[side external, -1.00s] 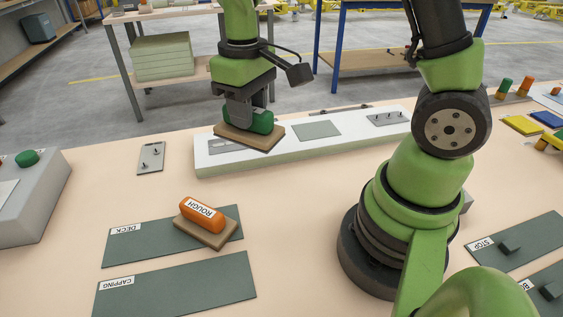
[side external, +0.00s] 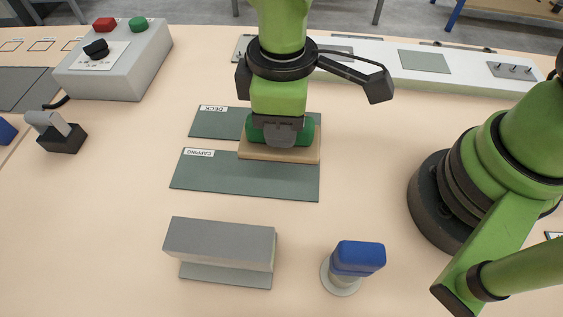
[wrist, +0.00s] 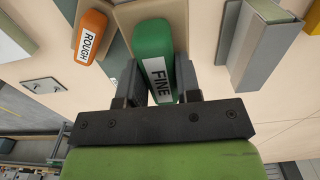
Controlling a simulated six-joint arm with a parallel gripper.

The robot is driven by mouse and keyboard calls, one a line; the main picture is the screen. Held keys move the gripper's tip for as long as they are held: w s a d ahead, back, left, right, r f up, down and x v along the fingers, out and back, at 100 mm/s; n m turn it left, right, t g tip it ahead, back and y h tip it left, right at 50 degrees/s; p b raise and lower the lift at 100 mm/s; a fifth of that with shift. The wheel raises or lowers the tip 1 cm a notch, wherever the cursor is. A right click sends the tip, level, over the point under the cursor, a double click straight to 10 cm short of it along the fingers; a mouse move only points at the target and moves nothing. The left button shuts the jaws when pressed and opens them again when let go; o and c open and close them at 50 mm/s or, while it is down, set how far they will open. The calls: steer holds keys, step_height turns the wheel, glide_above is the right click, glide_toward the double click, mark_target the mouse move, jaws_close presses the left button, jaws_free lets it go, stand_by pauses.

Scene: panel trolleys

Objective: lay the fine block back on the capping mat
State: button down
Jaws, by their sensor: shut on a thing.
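My gripper (side external: 278,132) is shut on the green handle of the fine block (side external: 254,130), whose tan base faces down. The word FINE shows on its handle in the wrist view (wrist: 153,45), between my fingers (wrist: 158,88). In the side view the base overlaps the back right part of the dark green capping mat (side external: 225,178) and the front of the deck mat (side external: 218,122). I cannot tell whether it touches the mat. The orange rough block (wrist: 90,37) shows beside the fine block in the wrist view; in the side view it is hidden behind my gripper.
A long grey block (side external: 220,240) on a thin plate lies in front of the capping mat. A blue-topped object (side external: 358,256) stands to its right. A grey control box (side external: 115,62) stands at the back left. The white panel (side external: 465,75) is along the back.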

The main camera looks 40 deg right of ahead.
step_height(320, 180, down, 8)
steer(key=shift+f, duration=0.1)
stand_by(0.4)
steer(key=c, duration=0.8)
jaws_free()
steer(key=shift+f, duration=0.1)
step_height(320, 180, up, 12)
steer(key=shift+r, duration=0.2)
